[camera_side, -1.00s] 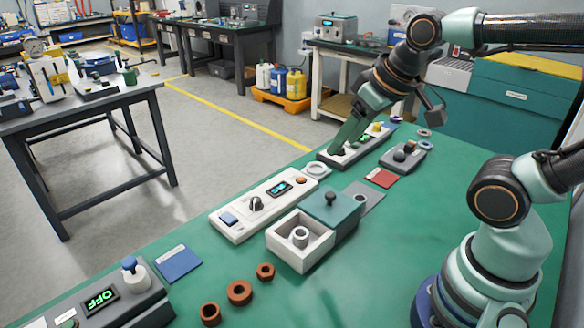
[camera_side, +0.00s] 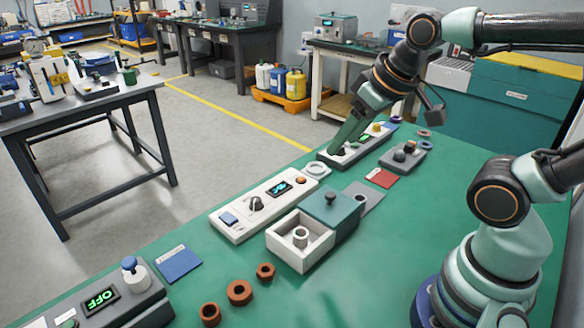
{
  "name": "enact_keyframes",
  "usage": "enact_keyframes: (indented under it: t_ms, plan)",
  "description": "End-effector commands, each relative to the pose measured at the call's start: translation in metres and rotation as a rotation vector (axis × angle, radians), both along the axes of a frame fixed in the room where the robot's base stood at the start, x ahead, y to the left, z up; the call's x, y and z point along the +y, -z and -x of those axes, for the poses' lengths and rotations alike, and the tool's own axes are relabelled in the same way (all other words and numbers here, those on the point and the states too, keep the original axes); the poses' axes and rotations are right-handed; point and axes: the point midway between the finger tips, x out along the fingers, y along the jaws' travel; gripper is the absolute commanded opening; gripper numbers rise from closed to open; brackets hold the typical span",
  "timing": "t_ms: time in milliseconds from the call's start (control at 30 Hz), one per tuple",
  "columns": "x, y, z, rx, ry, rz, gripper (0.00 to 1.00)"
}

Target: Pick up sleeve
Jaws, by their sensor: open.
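A small pale grey hollow cylinder, which looks like the sleeve (camera_side: 300,236), stands upright inside an open-topped white box (camera_side: 284,256). A teal lid with a dark knob (camera_side: 337,207) sits at the box's right side and leaves the sleeve's compartment uncovered. My gripper (camera_side: 339,147) is well behind and to the right of the box, pointing down at a device with a small green display (camera_side: 364,138). It is open. Its fingertips are beside a dark knob on that device; whether they touch it cannot be told. The sleeve is apart from my gripper.
A white control unit (camera_side: 264,205) with a knob and display lies left of the box. Several brown rings (camera_side: 239,292) and a blue card (camera_side: 179,264) lie in front. A red card (camera_side: 381,178) and a grey block (camera_side: 404,155) are at the right.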

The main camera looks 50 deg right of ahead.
Motion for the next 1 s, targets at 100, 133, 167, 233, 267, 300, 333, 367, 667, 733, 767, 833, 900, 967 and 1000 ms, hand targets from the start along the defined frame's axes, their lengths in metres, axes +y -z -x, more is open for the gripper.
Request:
enact_keyframes:
  t_ms: [100, 133, 167, 233, 267, 300, 333, 367, 667, 733, 767, 833, 900, 967, 1000]
  plan:
    - [0.0000, 0.0000, 0.0000, 0.000, 0.000, 0.000, 0.62]
    - [0.0000, 0.0000, 0.0000, 0.000, 0.000, 0.000, 0.62]
    - [0.0000, 0.0000, 0.0000, 0.000, 0.000, 0.000, 0.62]
    - [0.0000, 0.0000, 0.0000, 0.000, 0.000, 0.000, 0.62]
    - [0.0000, 0.0000, 0.0000, 0.000, 0.000, 0.000, 0.62]
    - [0.0000, 0.0000, 0.0000, 0.000, 0.000, 0.000, 0.62]
    - [0.0000, 0.0000, 0.0000, 0.000, 0.000, 0.000, 0.62]
    - [0.0000, 0.0000, 0.0000, 0.000, 0.000, 0.000, 0.62]
    - [0.0000, 0.0000, 0.0000, 0.000, 0.000, 0.000, 0.57]
    - [0.0000, 0.0000, 0.0000, 0.000, 0.000, 0.000, 0.57]
    - [0.0001, 0.0000, -0.0001, 0.001, 0.002, -0.001, 0.57]
    - [0.0007, 0.0006, -0.0010, 0.007, 0.021, -0.012, 0.57]
    - [0.0022, 0.0024, -0.0032, 0.023, 0.071, -0.041, 0.57]
    - [0.0043, 0.0052, -0.0060, 0.046, 0.141, -0.079, 0.57]
    - [0.0059, 0.0072, -0.0085, 0.065, 0.204, -0.110, 0.57]
